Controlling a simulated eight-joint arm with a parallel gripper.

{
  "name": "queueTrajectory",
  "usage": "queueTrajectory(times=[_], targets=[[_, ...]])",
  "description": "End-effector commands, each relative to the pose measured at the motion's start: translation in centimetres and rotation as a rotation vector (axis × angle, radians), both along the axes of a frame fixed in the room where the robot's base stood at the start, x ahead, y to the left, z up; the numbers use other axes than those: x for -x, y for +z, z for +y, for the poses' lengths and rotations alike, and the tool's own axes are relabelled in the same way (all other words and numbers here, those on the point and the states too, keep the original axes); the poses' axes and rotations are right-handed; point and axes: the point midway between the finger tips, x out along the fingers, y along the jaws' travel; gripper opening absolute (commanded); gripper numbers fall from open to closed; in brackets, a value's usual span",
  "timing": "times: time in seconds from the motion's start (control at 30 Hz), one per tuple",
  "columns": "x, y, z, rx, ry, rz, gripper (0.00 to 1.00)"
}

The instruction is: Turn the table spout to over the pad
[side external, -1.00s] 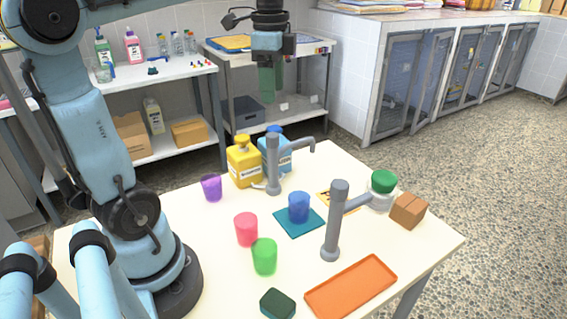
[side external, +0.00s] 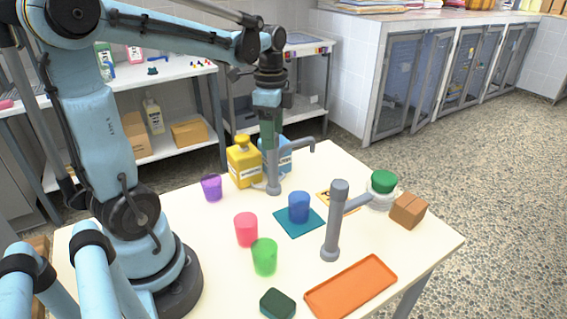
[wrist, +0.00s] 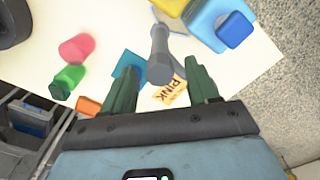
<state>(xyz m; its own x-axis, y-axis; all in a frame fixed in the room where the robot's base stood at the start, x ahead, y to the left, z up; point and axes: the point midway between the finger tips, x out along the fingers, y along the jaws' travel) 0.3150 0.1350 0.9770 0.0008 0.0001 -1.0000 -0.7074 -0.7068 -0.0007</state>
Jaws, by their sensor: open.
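A grey tap-like spout (side external: 272,172) stands at the back of the table by the bottles, with its arm reaching right and its tip bent down. A second grey post (side external: 334,225) stands nearer the front, with an arm toward the green-lidded jar. The teal pad (side external: 287,228) lies between them with a blue cup (side external: 298,207) on it. My gripper (side external: 270,148) is open, its green fingers down near the top of the back spout. In the wrist view my gripper (wrist: 160,72) has a grey post (wrist: 160,55) between its fingers in the picture; contact cannot be told.
Yellow (side external: 243,165) and blue (side external: 284,160) bottles stand close behind the spout. Purple (side external: 211,188), pink (side external: 246,230) and green (side external: 264,257) cups stand left and front. A jar (side external: 382,188), brown block (side external: 408,211), orange tray (side external: 350,287) and dark sponge (side external: 277,304) are also there.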

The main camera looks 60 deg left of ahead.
Motion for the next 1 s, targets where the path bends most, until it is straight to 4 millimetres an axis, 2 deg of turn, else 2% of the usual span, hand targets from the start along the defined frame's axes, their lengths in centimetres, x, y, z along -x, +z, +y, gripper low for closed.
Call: queueTrajectory(times=[0.13,0.43,0.8,0.83,1.0], targets=[[0.02,-0.70,-0.01,0.000,0.000,0.000,0.59],[0.03,-0.84,-0.01,0.000,0.000,0.000,0.59],[0.02,-0.81,-0.01,0.000,0.000,0.000,0.02],[0.02,-0.81,-0.01,0.000,0.000,0.000,0.00],[0.02,-0.81,-0.01,0.000,0.000,0.000,0.00]])
